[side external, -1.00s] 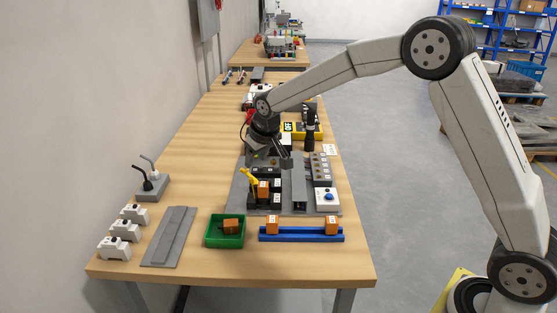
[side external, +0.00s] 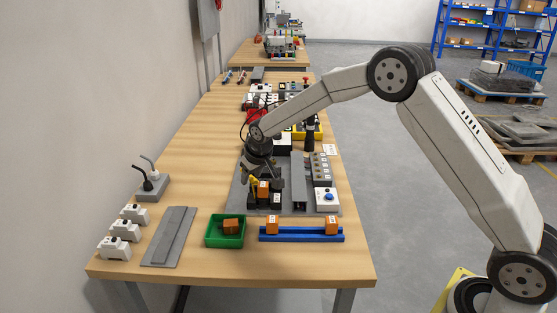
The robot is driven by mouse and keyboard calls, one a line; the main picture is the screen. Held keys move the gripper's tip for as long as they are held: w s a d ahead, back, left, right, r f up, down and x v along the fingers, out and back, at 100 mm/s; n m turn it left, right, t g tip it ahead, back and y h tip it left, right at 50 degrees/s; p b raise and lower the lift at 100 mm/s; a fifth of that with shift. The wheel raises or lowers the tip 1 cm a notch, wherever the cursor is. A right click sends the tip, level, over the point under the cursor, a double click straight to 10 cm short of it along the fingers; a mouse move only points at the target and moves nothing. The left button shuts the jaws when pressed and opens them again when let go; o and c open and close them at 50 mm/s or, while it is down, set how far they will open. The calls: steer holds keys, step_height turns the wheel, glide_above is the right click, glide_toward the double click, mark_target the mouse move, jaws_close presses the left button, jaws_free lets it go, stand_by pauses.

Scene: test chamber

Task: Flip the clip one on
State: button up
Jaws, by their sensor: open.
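On the grey board (side external: 238,195) is a group of black blocks with an orange block (side external: 263,188) among them. A yellow lever (side external: 254,184) shows at the left of this group, partly covered by my gripper. It may be the clip's lever, but no clip label is readable. My gripper (side external: 264,182) points down over the group, close to the lever, and is open. I cannot tell whether its fingers touch the lever. The back of the group is hidden behind the gripper.
Right of the group are a grey rail (side external: 299,190), a grey switch panel (side external: 320,170) and a white box with a blue button (side external: 326,196). In front are a green bin (side external: 224,242) and a blue rail (side external: 300,239) with two orange blocks.

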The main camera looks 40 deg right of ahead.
jaws_close()
steer(key=shift+s+f, duration=0.1)
steer(key=shift+s, duration=0.05)
stand_by(0.4)
steer(key=shift+s+d+t+y, duration=0.25)
steer(key=shift+t+y, duration=0.25)
jaws_free()
steer(key=shift+d+r, duration=0.1)
steer(key=shift+r, duration=0.1)
